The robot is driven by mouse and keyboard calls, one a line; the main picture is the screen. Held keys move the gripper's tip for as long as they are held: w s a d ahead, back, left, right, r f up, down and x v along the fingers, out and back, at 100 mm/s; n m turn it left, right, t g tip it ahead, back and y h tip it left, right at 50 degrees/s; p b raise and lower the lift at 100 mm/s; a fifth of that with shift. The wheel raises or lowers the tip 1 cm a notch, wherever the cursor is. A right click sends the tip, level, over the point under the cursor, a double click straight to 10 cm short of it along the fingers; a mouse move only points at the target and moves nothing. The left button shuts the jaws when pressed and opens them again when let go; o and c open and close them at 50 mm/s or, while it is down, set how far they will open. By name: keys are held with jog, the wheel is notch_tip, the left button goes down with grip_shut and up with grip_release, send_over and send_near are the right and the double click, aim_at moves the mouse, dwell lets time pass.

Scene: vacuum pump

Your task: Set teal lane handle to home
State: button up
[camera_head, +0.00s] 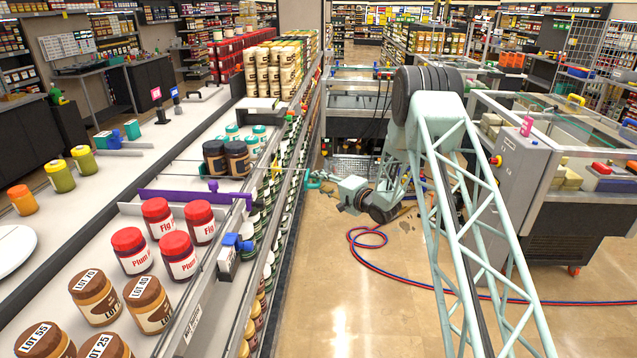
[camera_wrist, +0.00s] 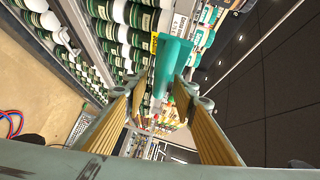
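The teal lane handle (camera_head: 313,180) sticks out from the front edge of the shelf, at the left of the aisle. In the wrist view it is a teal block (camera_wrist: 172,62) just ahead of the fingertips, roughly in line with the gap between them. My gripper (camera_wrist: 160,88) is open, with one yellow-padded finger on each side and nothing visibly held. In the head view my gripper (camera_head: 347,196) is in the aisle just right of the handle. Whether the fingers touch the handle cannot be told. A thin rod runs from the handle toward the shelf.
The shelf holds dark-lidded jars (camera_head: 236,158), red-lidded jars (camera_head: 178,254) and brown-lidded jars (camera_head: 148,304). A purple bar (camera_head: 185,196) and a blue clamp-like part (camera_head: 233,243) sit along it. A red and blue hose (camera_head: 385,268) lies on the aisle floor. A grey cabinet (camera_head: 520,185) stands at right.

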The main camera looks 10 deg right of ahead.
jog(key=shift+w+a, duration=0.15)
jog(key=shift+w, duration=0.15)
jog(key=shift+c, duration=0.7)
grip_shut()
